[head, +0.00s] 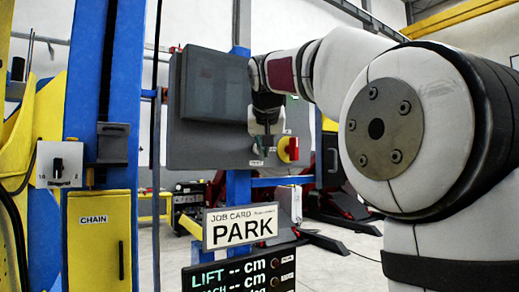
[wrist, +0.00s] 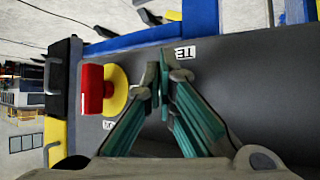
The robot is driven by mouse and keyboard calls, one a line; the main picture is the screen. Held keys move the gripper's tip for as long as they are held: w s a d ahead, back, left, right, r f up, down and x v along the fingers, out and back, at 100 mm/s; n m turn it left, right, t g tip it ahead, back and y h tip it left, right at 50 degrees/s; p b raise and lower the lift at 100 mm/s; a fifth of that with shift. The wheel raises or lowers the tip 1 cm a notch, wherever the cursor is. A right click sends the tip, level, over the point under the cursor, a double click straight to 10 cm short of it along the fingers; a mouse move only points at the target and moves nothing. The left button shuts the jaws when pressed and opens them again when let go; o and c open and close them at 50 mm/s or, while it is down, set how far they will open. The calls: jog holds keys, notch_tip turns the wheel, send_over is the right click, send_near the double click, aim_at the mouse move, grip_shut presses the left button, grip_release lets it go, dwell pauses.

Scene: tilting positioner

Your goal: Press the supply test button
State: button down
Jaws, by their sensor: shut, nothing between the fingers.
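The grey control panel (head: 205,150) hangs on a blue post, with its lower face also in the wrist view (wrist: 262,85). My gripper (head: 262,150) is at the panel's lower right, fingers shut and empty; in the wrist view its fingertips (wrist: 163,78) are together close to the panel face. I cannot tell whether they touch it. A white label starting "TE" (wrist: 185,53) sits just beyond the fingertips, and in the head view a small white label (head: 256,163) is just below them. The test button itself is not visible; the fingers may hide it.
A red rotary switch (head: 289,149) on a yellow plate is right beside my gripper; it also stands out in the wrist view (wrist: 94,89). Below the panel are a "PARK" job card (head: 240,228) and a display (head: 238,271). A yellow "CHAIN" box (head: 98,240) stands left.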

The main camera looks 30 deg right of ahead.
jog(key=shift+s, duration=0.4)
jog(key=shift+s, duration=0.1)
jog(key=s+p, duration=0.1)
jog(key=s, duration=0.4)
jog(key=shift+d, duration=0.15)
jog(key=shift+w, duration=0.1)
dwell(0.7)
jog(key=s+a+f+n+g+y, duration=0.1)
jog(key=s+a+f+n, duration=0.1)
jog(key=s+a+f, duration=0.4)
jog(key=s+a+f+n+g+y, duration=0.1)
jog(key=s+a+f+y, duration=0.1)
jog(key=s+a+f, duration=0.5)
jog(key=s+a+f+n+g+y+b, duration=0.1)
jog(key=s+a+f, duration=0.5)
jog(key=s+f, duration=0.8)
notch_tip(320, 180, down, 5)
jog(key=shift+a+r+n+g+y, duration=0.15)
jog(key=shift+n+g+y, duration=0.25)
jog(key=shift+n+y, duration=0.3)
